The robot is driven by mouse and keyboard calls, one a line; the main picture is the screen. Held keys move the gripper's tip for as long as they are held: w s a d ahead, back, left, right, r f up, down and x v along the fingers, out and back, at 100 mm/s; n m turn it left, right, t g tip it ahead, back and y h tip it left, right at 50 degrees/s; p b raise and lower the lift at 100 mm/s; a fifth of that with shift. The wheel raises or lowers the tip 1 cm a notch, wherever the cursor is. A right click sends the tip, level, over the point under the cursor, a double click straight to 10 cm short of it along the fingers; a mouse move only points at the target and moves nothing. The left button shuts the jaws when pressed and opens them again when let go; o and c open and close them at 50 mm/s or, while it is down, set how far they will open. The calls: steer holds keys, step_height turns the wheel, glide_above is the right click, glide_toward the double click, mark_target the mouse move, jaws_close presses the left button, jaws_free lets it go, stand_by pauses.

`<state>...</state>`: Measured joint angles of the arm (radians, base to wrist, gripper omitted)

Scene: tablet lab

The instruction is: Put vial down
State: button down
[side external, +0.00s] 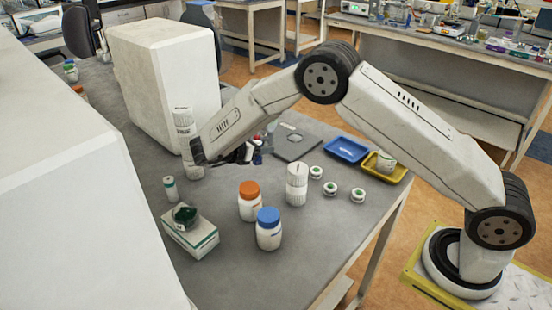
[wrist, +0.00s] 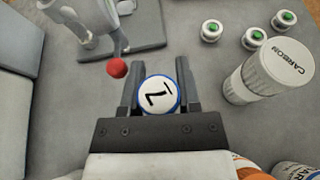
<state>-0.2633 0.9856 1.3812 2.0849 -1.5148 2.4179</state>
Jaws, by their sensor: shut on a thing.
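My gripper (wrist: 158,85) is shut on a vial (wrist: 158,94), with one dark finger on each side of it. The vial's round white top has a blue rim and a black mark. Seen from above in the wrist view, its body is hidden under the top. In the side view my gripper (side external: 245,153) is low over the grey bench (side external: 225,285), and the wrist mostly hides the vial. I cannot tell whether the vial touches the bench.
An apparatus with a red ball (wrist: 117,68) stands close to the left finger. Orange-capped (side external: 249,203) and blue-capped (side external: 268,232) bottles stand nearby. Blue (side external: 347,150) and yellow (side external: 400,175) trays are farther right.

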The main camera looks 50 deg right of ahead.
steer(key=shift+f, duration=3)
steer(key=shift+f, duration=0.6)
steer(key=shift+c, duration=1.2)
jaws_free()
steer(key=shift+a, duration=0.1)
steer(key=shift+v, duration=3.8)
